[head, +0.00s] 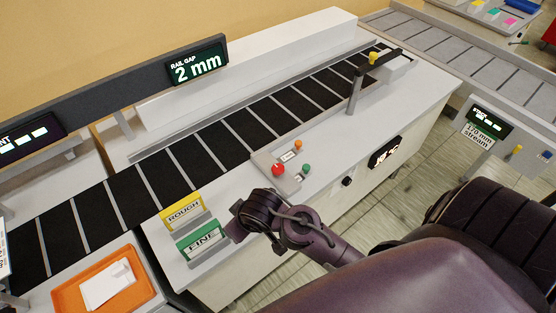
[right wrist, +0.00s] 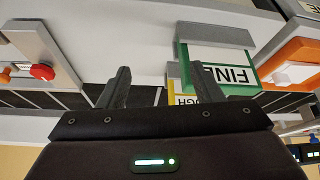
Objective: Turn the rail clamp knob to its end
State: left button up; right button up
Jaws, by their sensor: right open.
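A yellow knob (head: 373,57) tops a dark arm on a post at the far end of the belt. A small black knob (head: 347,181) sits on the bench front below the button panel. I cannot tell by label which is the rail clamp knob. The rail gap display (head: 197,64) reads 2 mm. My right gripper (head: 238,228) is over the bench's front edge by the FINE sign, well apart from both knobs. The right wrist view shows its two fingers (right wrist: 157,88) apart with nothing between them. My left gripper is not in view.
Green FINE (head: 201,244) and yellow ROUGH (head: 182,212) signs stand on the bench. A button panel (head: 284,180) has a red button (head: 278,170). An orange tray (head: 66,296) holds white sheets. A dark slatted conveyor (head: 190,155) runs behind. The bench top (head: 335,130) right of the panel is clear.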

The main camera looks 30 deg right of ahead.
jog(key=w+a+r+n+t+y, duration=0.1)
jog(key=w+a+r+n+y, duration=0.1)
jog(key=w+a, duration=0.5)
jog(key=m+g+h, duration=0.3)
jog(key=m+g, duration=0.3)
send_over(278, 167)
jog(key=shift+f, duration=0.25)
jog(key=shift+s+f+m, duration=0.1)
jog(key=shift+f+m, duration=0.2)
jog(key=shift+f, duration=0.05)
notch_tip(278, 167, down, 7)
jog(key=b, duration=0.4)
jog(key=shift+r, duration=0.15)
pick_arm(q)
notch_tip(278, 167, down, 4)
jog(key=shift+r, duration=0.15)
pick_arm(e)
jog(key=shift+c, duration=0.3)
